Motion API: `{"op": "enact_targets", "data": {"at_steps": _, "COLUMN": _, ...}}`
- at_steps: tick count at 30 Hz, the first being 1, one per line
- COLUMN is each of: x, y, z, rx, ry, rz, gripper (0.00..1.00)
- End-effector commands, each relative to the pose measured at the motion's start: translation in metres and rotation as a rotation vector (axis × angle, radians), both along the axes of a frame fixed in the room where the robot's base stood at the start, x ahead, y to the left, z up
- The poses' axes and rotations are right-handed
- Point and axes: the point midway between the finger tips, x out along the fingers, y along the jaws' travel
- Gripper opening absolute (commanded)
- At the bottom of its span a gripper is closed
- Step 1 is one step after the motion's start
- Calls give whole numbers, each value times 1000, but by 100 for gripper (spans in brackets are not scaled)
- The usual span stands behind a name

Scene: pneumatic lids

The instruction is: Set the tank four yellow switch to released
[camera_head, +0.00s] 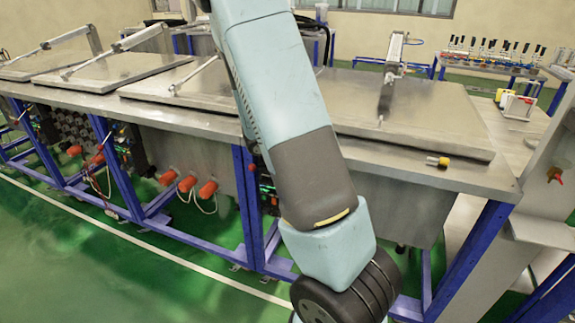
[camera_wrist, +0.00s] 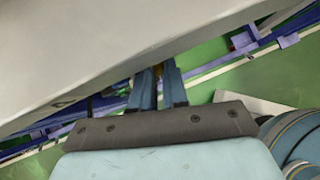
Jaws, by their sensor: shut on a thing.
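My gripper (camera_wrist: 157,82) shows in the wrist view with its two blue-grey fingers close together, shut on a small yellow-orange piece (camera_wrist: 157,70), which appears to be the yellow switch. The fingers hide most of it, so its position cannot be read. In the head view my gripper is hidden behind my arm. A control panel (camera_head: 267,190) with small coloured parts shows partly beside my arm, below the bench top. The rightmost tank lid (camera_head: 440,118) lies flat on the bench, with a pneumatic cylinder (camera_head: 393,62) standing on it.
More flat lids (camera_head: 115,70) with cylinders lie to the left. Blue legs (camera_head: 245,205) and orange-red fittings (camera_head: 187,184) are under the bench top (camera_head: 385,160). A small yellow-and-black part (camera_head: 437,161) lies near its right front edge. The green floor (camera_head: 60,240) in front is clear.

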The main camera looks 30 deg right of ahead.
Motion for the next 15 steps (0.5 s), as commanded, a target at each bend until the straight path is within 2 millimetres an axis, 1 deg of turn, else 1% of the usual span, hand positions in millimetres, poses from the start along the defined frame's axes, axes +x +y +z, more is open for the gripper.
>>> {"op": "enact_targets", "data": {"at_steps": 1, "x": -3, "y": -2, "z": -1, "rx": -2, "ry": 4, "rz": -6, "gripper": 0}}
{"op": "enact_targets", "data": {"at_steps": 5, "x": -3, "y": -2, "z": -1, "rx": -3, "ry": 3, "rz": -6, "gripper": 0}}
{"op": "enact_targets", "data": {"at_steps": 6, "x": -3, "y": -2, "z": -1, "rx": -3, "ry": 5, "rz": -6, "gripper": 16}}
{"op": "enact_targets", "data": {"at_steps": 13, "x": -2, "y": -1, "z": -1, "rx": -1, "ry": 3, "rz": -3, "gripper": 38}}
{"op": "enact_targets", "data": {"at_steps": 15, "x": -1, "y": -1, "z": -1, "rx": -1, "ry": 2, "rz": -2, "gripper": 39}}
